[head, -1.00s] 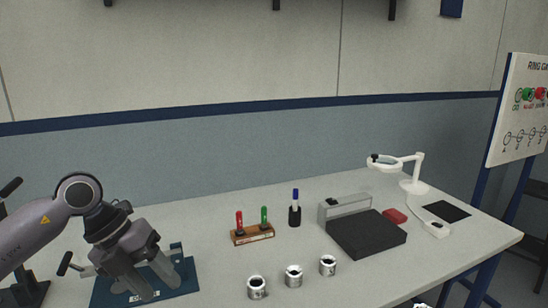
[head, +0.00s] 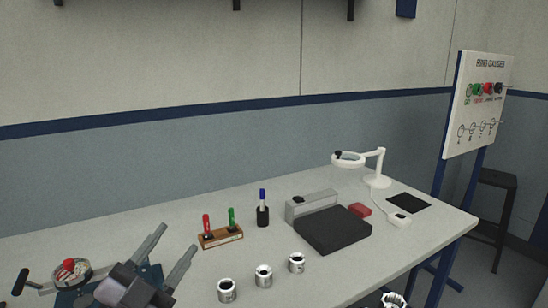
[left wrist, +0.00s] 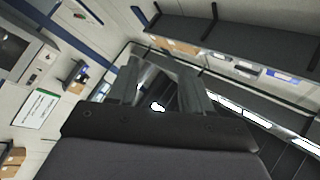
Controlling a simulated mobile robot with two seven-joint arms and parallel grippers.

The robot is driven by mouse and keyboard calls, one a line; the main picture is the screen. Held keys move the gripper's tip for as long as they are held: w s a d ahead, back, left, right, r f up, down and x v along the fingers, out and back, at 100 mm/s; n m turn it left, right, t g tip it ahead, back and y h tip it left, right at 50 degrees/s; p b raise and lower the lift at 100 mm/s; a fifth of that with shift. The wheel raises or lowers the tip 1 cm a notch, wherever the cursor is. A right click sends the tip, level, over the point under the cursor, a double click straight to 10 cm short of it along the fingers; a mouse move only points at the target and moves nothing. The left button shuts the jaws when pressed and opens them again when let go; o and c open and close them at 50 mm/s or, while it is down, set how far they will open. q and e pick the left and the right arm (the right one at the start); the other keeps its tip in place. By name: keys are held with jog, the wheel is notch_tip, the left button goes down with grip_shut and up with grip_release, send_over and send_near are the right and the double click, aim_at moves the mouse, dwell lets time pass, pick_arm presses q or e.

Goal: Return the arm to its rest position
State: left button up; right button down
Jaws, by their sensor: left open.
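My left gripper (head: 166,262) shows at the lower left of the head view, its two fingers spread and pointing up and to the right, with nothing between them. It is in front of the blue-based fixture (head: 150,274) at the left of the table. In the left wrist view the open fingers (left wrist: 160,85) point toward shelving and wall, and hold nothing. My right gripper is in neither view.
Three metal housings (head: 264,276) stand in a row on the table (head: 200,262). Behind them are a wooden gauge stand (head: 220,238), a marker holder (head: 263,216) and a black block (head: 333,231). A magnifier lamp (head: 378,180) and ring gauge board (head: 478,105) are at the right.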

pick_arm(q)
jog(key=s+a+f+n+g+y, duration=0.2)
jog(key=f+n+y, duration=0.1)
jog(key=f, duration=0.3)
jog(key=s+a+f+n+g+y, duration=0.2)
jog(key=a+f+n+g+y, duration=0.1)
jog(key=f, duration=0.3)
jog(key=s+a+f+n+g+y, duration=0.2)
jog(key=s+a+f+n+y, duration=0.1)
jog(key=f+n, duration=0.1)
jog(key=shift+f+y, duration=0.4)
jog(key=shift+f, duration=0.5)
jog(key=s+d+f+n+g+h, duration=0.1)
jog(key=s+f+g, duration=0.4)
jog(key=s, duration=0.3)
jog(key=s+f+g, duration=0.5)
jog(key=s, duration=0.4)
jog(key=w+d+f+t+h, duration=0.2)
jog(key=w+f+t, duration=0.4)
jog(key=f, duration=0.3)
jog(key=shift+w+d+t, duration=0.25)
jog(key=shift+d+t, duration=0.1)
jog(key=shift+t, duration=0.25)
